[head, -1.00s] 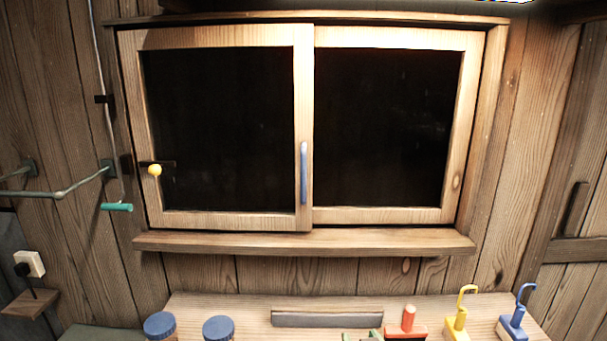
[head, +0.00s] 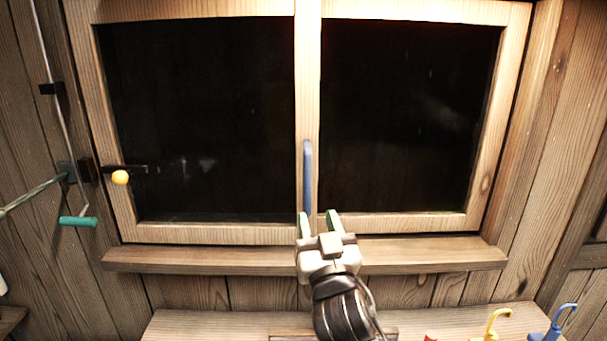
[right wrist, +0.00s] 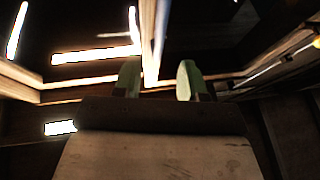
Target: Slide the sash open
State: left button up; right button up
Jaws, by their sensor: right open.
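The window has two wood-framed panes. The left sash (head: 200,232) has a blue upright handle (head: 308,175) on its right stile, near the middle of the window. A yellow knob (head: 120,177) on a dark latch sits at its left stile. My right gripper (head: 318,220) is open, with green-tipped fingers pointing up around the level of the handle's lower end. In the right wrist view the open fingers (right wrist: 158,82) show with a bright wooden stile beyond the gap between them. I cannot tell whether the handle lies between the fingers. My left gripper is not in view.
A wooden sill (head: 420,252) runs below the window. A bench (head: 200,325) stands below, with a yellow hook (head: 492,325) and a blue hook (head: 556,325) at its right. A green-handled crank (head: 78,221) hangs at the left wall.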

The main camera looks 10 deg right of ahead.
aim_at(308, 184)
jog(key=w+r+p, duration=0.1)
jog(key=w, duration=0.1)
jog(key=w+r+p, duration=0.1)
jog(key=w+r, duration=0.1)
jog(key=shift+w+r+p, duration=0.1)
jog(key=shift+w+p, duration=0.05)
jog(key=shift+p, duration=0.15)
jog(key=x, duration=0.1)
jog(key=p+x, duration=0.1)
jog(key=x, duration=0.2)
jog(key=shift+w+f, duration=0.25)
jog(key=shift+f, duration=0.05)
jog(key=shift+r, duration=0.1)
jog(key=shift+w, duration=0.1)
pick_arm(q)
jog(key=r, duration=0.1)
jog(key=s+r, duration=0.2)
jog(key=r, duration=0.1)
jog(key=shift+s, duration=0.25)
pick_arm(e)
grip_shut()
